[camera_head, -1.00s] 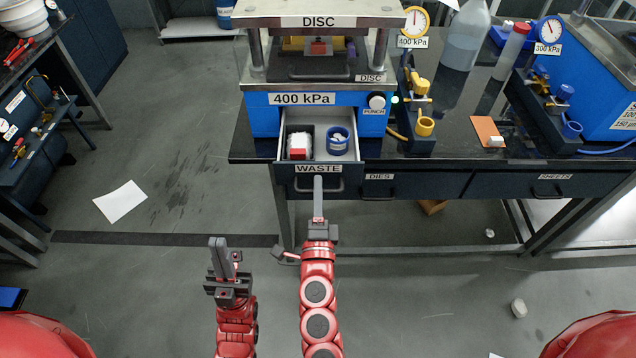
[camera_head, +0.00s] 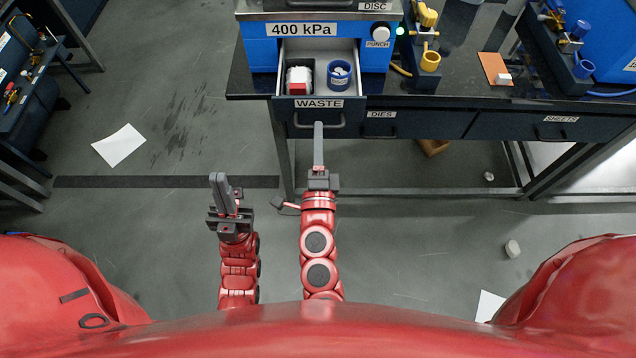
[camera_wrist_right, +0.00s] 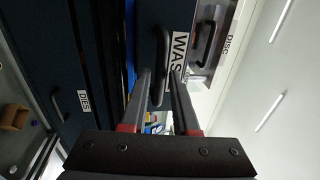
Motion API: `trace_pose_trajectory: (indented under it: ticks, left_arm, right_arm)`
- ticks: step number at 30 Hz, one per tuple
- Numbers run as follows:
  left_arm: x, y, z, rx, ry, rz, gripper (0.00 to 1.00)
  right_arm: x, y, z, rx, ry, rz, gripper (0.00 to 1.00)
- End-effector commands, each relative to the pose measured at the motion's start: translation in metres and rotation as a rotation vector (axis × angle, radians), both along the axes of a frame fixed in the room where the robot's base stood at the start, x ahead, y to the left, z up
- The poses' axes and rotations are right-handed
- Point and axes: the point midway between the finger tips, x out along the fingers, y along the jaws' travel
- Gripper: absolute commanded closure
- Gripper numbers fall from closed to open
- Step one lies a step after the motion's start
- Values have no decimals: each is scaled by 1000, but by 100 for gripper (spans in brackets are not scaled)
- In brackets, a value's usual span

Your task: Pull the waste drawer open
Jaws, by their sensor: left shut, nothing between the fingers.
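The waste drawer (camera_head: 282,102) stands partly open under the blue press, its inside showing. Its dark front carries the WASTE label and a dark bar handle (camera_head: 334,127). My right gripper (camera_head: 318,126) is at the handle, fingers pointing straight at the drawer front. In the right wrist view the handle (camera_wrist_right: 164,45) runs between the two fingers of my right gripper (camera_wrist_right: 161,72), which look shut on it. The finger contact itself is partly hidden. My left gripper (camera_head: 216,178) is shut and empty, left of the right arm and away from the drawer.
In the drawer lie a red-and-white item (camera_head: 299,80) and a blue round container (camera_head: 339,75). The DIES drawer (camera_head: 415,123) and SHEETS drawer (camera_head: 559,127) are closed to the right. Floor in front is mostly free; paper (camera_head: 119,145) lies at left.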

Motion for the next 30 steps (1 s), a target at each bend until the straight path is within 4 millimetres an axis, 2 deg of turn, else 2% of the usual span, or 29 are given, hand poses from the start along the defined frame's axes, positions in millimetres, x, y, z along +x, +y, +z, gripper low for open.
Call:
trace_pose_trajectory:
  ticks: [6,18,24,30]
  left_arm:
    - [0,0,-8,0,0,0,100]
    - [0,0,-9,0,0,0,100]
    - [0,0,-8,0,0,0,100]
    - [0,0,-8,0,0,0,100]
  right_arm:
    - [-44,3,-11,-1,5,8,71]
    - [-111,2,-22,0,4,7,71]
    - [-134,2,-26,0,5,5,71]
    - [-142,1,-28,0,2,1,71]
